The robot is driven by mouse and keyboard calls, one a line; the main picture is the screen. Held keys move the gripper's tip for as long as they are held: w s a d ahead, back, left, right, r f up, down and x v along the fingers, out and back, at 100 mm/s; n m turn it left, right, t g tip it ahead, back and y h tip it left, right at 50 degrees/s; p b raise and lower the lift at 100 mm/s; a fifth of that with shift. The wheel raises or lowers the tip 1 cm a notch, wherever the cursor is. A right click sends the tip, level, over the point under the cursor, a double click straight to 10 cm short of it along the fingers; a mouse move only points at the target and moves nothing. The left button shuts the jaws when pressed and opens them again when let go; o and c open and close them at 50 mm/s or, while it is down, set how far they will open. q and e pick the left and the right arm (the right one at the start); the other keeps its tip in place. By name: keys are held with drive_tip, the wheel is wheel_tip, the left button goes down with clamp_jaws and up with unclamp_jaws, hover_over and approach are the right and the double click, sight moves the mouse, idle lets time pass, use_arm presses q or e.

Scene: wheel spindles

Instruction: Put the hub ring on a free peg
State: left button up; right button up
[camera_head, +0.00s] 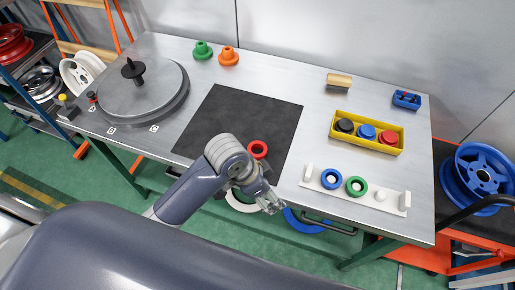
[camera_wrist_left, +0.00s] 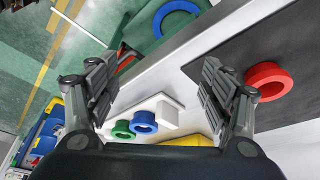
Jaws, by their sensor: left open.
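A red hub ring (camera_head: 258,149) lies flat on the black mat (camera_head: 222,118); it also shows in the wrist view (camera_wrist_left: 268,82), right of the fingers. A white peg rail (camera_head: 393,203) stands at the front right of the table. A blue ring (camera_head: 331,179) and a green ring (camera_head: 357,186) sit on pegs there. A white peg (camera_head: 380,196) right of them is bare. My left gripper (camera_head: 271,204) is in front of the mat near the table's front edge, below the red ring in the head view. It is open and empty (camera_wrist_left: 158,88). My right gripper is not in view.
A yellow tray (camera_head: 366,145) holds black, blue and red pieces. A turntable (camera_head: 143,95) with a black piece stands at left. Green (camera_head: 202,50) and orange (camera_head: 228,56) flanged pieces stand at the back. A wooden block (camera_head: 339,80) and blue holder (camera_head: 407,100) are back right.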

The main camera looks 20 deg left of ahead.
use_arm(q)
drive_tip(key=w+m, duration=0.1)
drive_tip(key=w, duration=0.1)
drive_tip(key=w+r+m+g, duration=0.1)
drive_tip(key=w, duration=0.1)
drive_tip(key=w+r+m+y, duration=0.1)
drive_tip(key=w+m, duration=0.1)
drive_tip(key=shift+w+d, duration=0.1)
drive_tip(key=w+a+r+m+g+y, duration=0.2)
drive_tip(key=w+a+r+m+y, duration=0.1)
drive_tip(key=w+a+r, duration=0.35)
hover_over(256, 146)
drive_tip(key=s, duration=0.2)
drive_tip(key=f, duration=0.5)
drive_tip(key=shift+w+d+f+p, duration=0.15)
drive_tip(key=shift+d+f+p, duration=0.25)
wheel_tip(256, 146, down, 4)
drive_tip(key=shift+a+f+p, duration=0.1)
drive_tip(key=shift+p, duration=0.55)
drive_tip(key=shift+w+f, duration=0.15)
drive_tip(key=shift+f, duration=0.4)
drive_tip(key=c, duration=0.9)
drive_tip(key=shift+o, duration=0.2)
drive_tip(key=shift+r, duration=0.15)
